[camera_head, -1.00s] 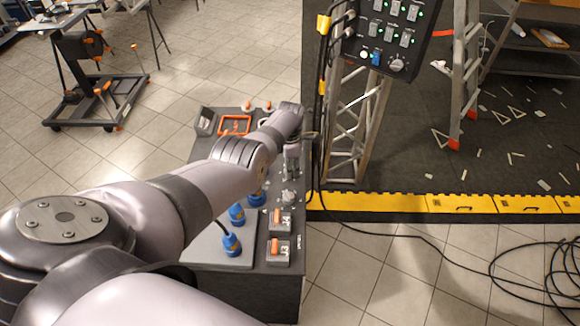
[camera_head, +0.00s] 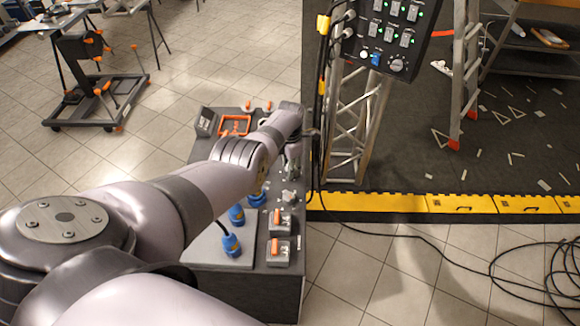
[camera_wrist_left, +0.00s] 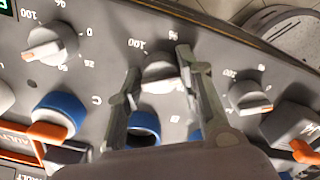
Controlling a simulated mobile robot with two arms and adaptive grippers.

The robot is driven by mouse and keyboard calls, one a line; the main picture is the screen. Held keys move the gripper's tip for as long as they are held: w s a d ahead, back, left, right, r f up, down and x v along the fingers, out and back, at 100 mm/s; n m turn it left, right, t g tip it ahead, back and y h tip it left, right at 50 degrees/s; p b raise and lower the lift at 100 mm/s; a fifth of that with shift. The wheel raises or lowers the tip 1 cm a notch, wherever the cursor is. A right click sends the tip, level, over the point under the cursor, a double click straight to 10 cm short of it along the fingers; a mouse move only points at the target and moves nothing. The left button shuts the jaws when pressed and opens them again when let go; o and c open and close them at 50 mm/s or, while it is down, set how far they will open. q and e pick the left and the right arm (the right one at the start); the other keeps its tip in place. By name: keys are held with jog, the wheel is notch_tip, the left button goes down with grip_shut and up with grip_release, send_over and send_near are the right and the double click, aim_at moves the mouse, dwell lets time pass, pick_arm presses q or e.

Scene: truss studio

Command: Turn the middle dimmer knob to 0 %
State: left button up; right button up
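The middle dimmer knob (camera_wrist_left: 160,72) is grey and stands on a dark panel, between the two fingers of my left gripper (camera_wrist_left: 158,66) in the left wrist view. The fingers are close in on both its sides and look shut on it. Its pointer is hidden from me; a 100 and a % mark show above it. In the head view my left gripper (camera_head: 293,160) is low over the console (camera_head: 222,258), partly hidden by my arm. My right gripper is in no view.
A left knob (camera_wrist_left: 52,42) and a right knob (camera_wrist_left: 249,97), both with orange pointers, flank the middle one. Blue connectors (camera_head: 232,245) and orange switches (camera_head: 275,249) are on the console. A truss stand (camera_head: 360,130) with a control box (camera_head: 390,35) rises close to the gripper's right.

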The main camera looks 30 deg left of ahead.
pick_arm(q)
jog(key=o, duration=0.4)
jog(key=shift+c, duration=0.2)
notch_tip(320, 180, up, 12)
dwell(0.5)
jog(key=shift+f, duration=0.1)
dwell(0.4)
